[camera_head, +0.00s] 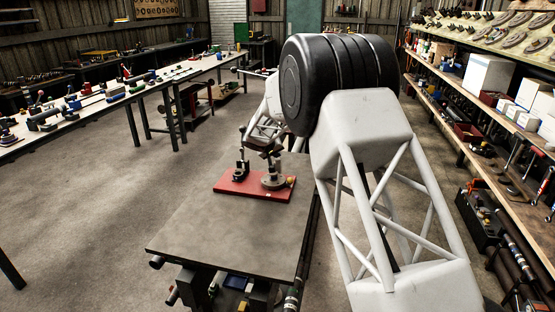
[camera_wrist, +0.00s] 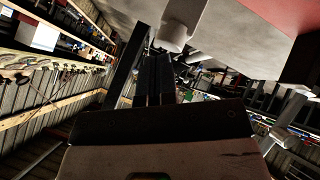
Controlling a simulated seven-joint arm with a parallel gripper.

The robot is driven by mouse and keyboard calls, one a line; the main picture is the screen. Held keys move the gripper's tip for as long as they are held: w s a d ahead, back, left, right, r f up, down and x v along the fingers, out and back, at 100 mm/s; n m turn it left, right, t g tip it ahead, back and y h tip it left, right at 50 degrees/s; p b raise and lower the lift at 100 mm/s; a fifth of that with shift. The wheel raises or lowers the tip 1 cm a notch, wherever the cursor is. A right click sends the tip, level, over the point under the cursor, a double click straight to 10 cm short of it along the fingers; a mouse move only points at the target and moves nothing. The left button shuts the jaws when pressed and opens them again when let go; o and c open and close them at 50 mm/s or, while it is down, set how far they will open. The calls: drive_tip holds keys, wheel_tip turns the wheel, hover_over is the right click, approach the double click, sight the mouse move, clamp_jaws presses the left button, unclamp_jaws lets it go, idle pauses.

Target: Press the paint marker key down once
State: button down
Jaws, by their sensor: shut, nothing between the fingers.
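A red base plate (camera_head: 252,193) lies on the grey table and carries a black upright fixture (camera_head: 241,166) and a grey round piece with a post (camera_head: 273,181). A small yellow spot shows at the plate's right edge. I cannot tell which part is the paint marker key. My gripper (camera_head: 268,152) is just above the plate, close to the top of the post; whether it touches is not clear. In the wrist view its dark fingers (camera_wrist: 154,80) are side by side, shut and empty. The red plate (camera_wrist: 280,15) shows at the upper right there.
The grey table top (camera_head: 220,235) is clear in front of the plate. A long bench with tools (camera_head: 100,103) stands at the left. Shelves with boxes and discs (camera_head: 490,75) line the right side. My arm hides the table's right part.

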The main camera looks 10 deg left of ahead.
sight(276, 159)
drive_tip(key=shift+r, duration=0.85)
drive_tip(key=shift+r, duration=0.1)
drive_tip(key=shift+r, duration=2.45)
